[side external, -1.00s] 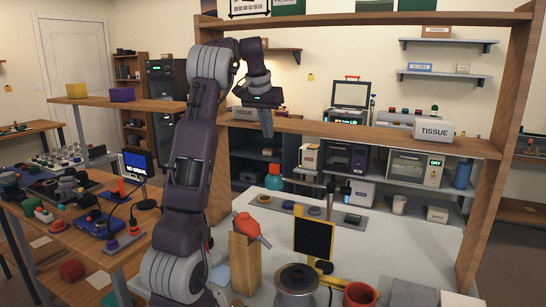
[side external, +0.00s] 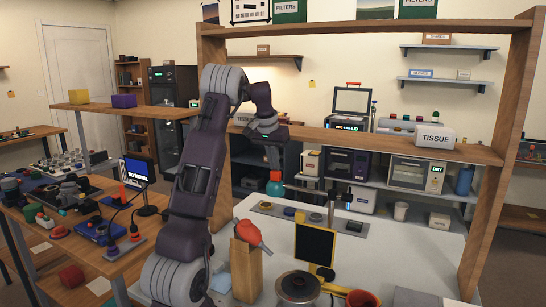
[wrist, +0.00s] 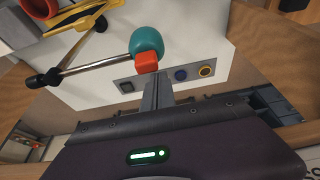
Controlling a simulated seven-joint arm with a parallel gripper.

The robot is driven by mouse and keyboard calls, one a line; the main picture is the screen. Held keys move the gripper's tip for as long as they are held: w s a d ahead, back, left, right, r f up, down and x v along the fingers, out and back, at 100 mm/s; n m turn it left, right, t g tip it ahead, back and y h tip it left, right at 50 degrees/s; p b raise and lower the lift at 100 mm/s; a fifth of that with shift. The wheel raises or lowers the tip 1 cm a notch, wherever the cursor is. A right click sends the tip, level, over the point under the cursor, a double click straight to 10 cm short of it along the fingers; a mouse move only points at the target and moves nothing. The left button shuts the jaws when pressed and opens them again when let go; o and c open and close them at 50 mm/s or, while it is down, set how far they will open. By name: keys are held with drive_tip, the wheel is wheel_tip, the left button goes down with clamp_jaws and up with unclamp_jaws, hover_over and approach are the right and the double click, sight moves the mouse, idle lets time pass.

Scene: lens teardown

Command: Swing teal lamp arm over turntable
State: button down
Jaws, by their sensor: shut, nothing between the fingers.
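The teal lamp head (wrist: 146,36) with a red-orange block (wrist: 148,62) on its near side is at the end of a thin metal arm (wrist: 98,67) in the wrist view. That arm runs left to a dark joint. In the side view the teal head (side external: 275,189) is just below my gripper (side external: 273,164), beyond the bench tools. My gripper (wrist: 157,92) is shut and empty, its fingertips close to the red-orange block; whether they touch it I cannot tell. A round grey-and-dark device (side external: 298,286), possibly the turntable, stands at the front of the white bench.
A grey strip tray (side external: 262,208) lies behind. A wooden shelf (side external: 380,142) spans the back.

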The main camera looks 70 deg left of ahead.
idle(0.3)
drive_tip(key=shift+s+d+n, duration=0.3)
drive_tip(key=shift+s+d, duration=0.05)
drive_tip(key=s+d+n+g+y, duration=0.1)
drive_tip(key=s+d+n, duration=0.2)
drive_tip(key=d+n, duration=0.15)
drive_tip(key=s+d+n+g, duration=0.1)
drive_tip(key=s+d+n, duration=0.2)
drive_tip(key=d, duration=0.3)
drive_tip(key=w+d+n+g, duration=0.2)
drive_tip(key=d+n, duration=0.5)
drive_tip(key=d, duration=0.7)
drive_tip(key=shift+w+d, duration=0.35)
drive_tip(key=shift+w, duration=0.1)
drive_tip(key=a+v, duration=0.1)
drive_tip(key=v, duration=0.8)
drive_tip(key=shift+w+d+r+g, duration=0.15)
drive_tip(key=shift+r+g, duration=0.15)
drive_tip(key=shift+r, duration=0.2)
